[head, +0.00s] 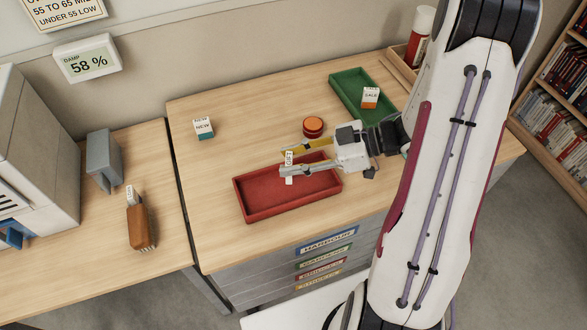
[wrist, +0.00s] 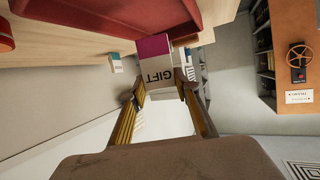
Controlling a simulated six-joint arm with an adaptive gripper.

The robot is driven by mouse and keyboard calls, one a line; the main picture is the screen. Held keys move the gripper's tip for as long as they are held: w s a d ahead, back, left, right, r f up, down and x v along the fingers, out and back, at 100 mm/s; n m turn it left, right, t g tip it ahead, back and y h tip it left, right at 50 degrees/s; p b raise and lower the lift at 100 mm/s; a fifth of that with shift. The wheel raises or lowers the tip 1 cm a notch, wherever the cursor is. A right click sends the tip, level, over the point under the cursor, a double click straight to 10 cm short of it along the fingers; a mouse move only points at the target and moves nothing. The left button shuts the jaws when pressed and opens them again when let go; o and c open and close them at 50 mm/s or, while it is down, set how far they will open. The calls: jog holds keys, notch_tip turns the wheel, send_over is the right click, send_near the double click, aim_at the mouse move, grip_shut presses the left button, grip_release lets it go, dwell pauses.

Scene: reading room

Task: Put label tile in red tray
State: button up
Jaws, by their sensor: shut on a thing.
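A white label tile marked GIFT, with a magenta end, is in my gripper in the wrist view (wrist: 156,68). In the head view the tile (head: 289,160) shows small and pale between the fingers. My gripper (head: 284,159) is shut on it, one finger on each side. The tile appears over the back left part of the red tray (head: 238,200); its exact height above the floor cannot be told. The red tray is empty apart from what the gripper hides, and its wall fills the top of the wrist view (wrist: 205,12).
A green tray (head: 345,98) holds a SALE tile (head: 370,97). A NEW tile (head: 203,128) stands at the back left. A round orange-topped tin (head: 313,126) stands just behind my gripper.

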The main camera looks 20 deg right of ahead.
jog(key=shift+f, duration=0.15)
jog(key=shift+f, duration=2)
jog(key=shift+f, duration=0.15)
jog(key=o, duration=1.1)
jog(key=shift+d+r, duration=0.1)
jog(key=shift+r, duration=0.15)
jog(key=shift+v, duration=5.9)
jog(key=shift+w, duration=0.1)
